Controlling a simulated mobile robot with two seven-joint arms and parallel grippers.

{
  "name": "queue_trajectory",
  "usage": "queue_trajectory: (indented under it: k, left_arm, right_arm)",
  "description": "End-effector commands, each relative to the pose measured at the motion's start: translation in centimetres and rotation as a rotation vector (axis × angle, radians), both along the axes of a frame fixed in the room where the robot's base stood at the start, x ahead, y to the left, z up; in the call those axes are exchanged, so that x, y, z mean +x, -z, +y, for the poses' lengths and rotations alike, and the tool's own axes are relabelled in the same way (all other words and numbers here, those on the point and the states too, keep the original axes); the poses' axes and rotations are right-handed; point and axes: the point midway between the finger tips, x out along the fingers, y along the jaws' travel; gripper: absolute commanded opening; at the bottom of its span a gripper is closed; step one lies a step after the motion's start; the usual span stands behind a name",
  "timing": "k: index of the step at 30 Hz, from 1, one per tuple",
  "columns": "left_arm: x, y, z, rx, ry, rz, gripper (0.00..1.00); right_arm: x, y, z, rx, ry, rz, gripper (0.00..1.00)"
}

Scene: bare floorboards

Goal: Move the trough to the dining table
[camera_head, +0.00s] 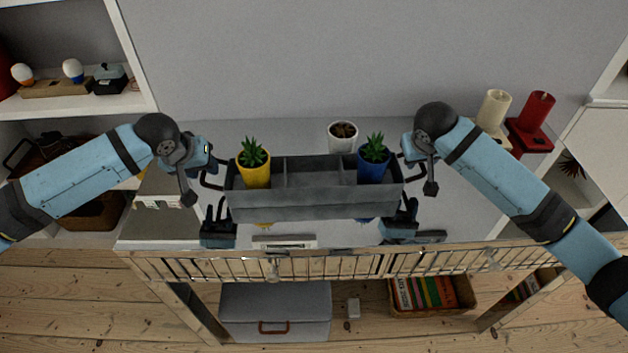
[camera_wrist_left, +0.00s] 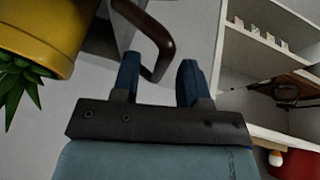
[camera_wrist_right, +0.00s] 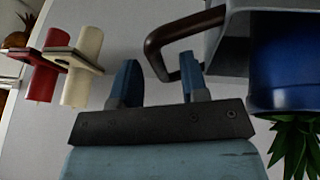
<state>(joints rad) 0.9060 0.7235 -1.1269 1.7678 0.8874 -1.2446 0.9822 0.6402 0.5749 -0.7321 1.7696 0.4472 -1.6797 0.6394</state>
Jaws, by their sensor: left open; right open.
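The trough (camera_head: 300,202) is a long grey divided box on a glossy tabletop (camera_head: 460,215). It carries a yellow potted plant (camera_head: 254,170) at its left end and a blue potted plant (camera_head: 373,165) at its right end. My left gripper (camera_head: 211,160) is open at the left handle; in the left wrist view the dark brown handle (camera_wrist_left: 160,50) reaches between the spread fingers. My right gripper (camera_head: 410,155) is open at the right handle; in the right wrist view the handle (camera_wrist_right: 160,58) lies between its spread fingers. Neither is shut on it.
A white pot (camera_head: 342,137) stands just behind the trough. A railed shelf edge (camera_head: 330,265) runs along the front, with a grey box (camera_head: 275,308) and a book crate (camera_head: 432,295) below.

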Motion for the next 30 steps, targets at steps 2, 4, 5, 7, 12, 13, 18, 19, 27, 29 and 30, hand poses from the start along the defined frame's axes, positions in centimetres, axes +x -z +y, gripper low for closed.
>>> queue_trajectory:
  k: [2,4,5,7,12,13,18,19,27,29,30]
  left_arm:
    - [0.29,0.62,-0.16,0.0,0.0,0.0,0.41]
    - [0.43,0.99,-0.24,0.0,0.001,0.0,0.41]
    - [0.47,1.09,-0.26,0.0,0.001,0.0,0.41]
    - [0.53,1.23,-0.28,0.0,0.001,0.0,0.41]
    - [0.54,1.26,-0.28,0.0,0.001,-0.001,0.41]
    - [0.54,1.26,-0.28,0.0,0.001,-0.001,0.41]
    - [0.54,1.24,-0.27,0.0,0.001,0.0,0.13]
    - [0.53,1.23,-0.27,0.0,0.001,-0.001,0.06]
    - [0.54,1.22,-0.26,0.0,0.001,-0.001,0.0]
    - [0.59,1.03,-0.27,-0.001,0.001,-0.003,0.0]
    - [0.59,1.0,-0.27,-0.001,0.001,-0.003,0.0]
  right_arm:
    - [0.25,0.69,-0.16,-0.001,0.001,0.002,0.41]
    - [0.4,1.04,-0.21,-0.001,-0.001,0.0,0.41]
    - [0.45,1.14,-0.23,-0.001,-0.001,0.0,0.41]
    - [0.51,1.28,-0.27,-0.001,-0.001,0.0,0.41]
    - [0.51,1.32,-0.27,-0.001,0.0,0.001,0.41]
    - [0.51,1.31,-0.27,-0.001,0.0,0.001,0.41]
    - [0.5,1.3,-0.27,-0.001,0.0,0.001,0.13]
    - [0.5,1.29,-0.27,-0.001,0.0,0.001,0.06]
    - [0.51,1.28,-0.27,-0.001,-0.001,0.0,0.0]
    - [0.55,1.1,-0.27,0.0,0.0,-0.002,0.0]
    - [0.55,1.07,-0.27,0.0,0.0,-0.002,0.0]
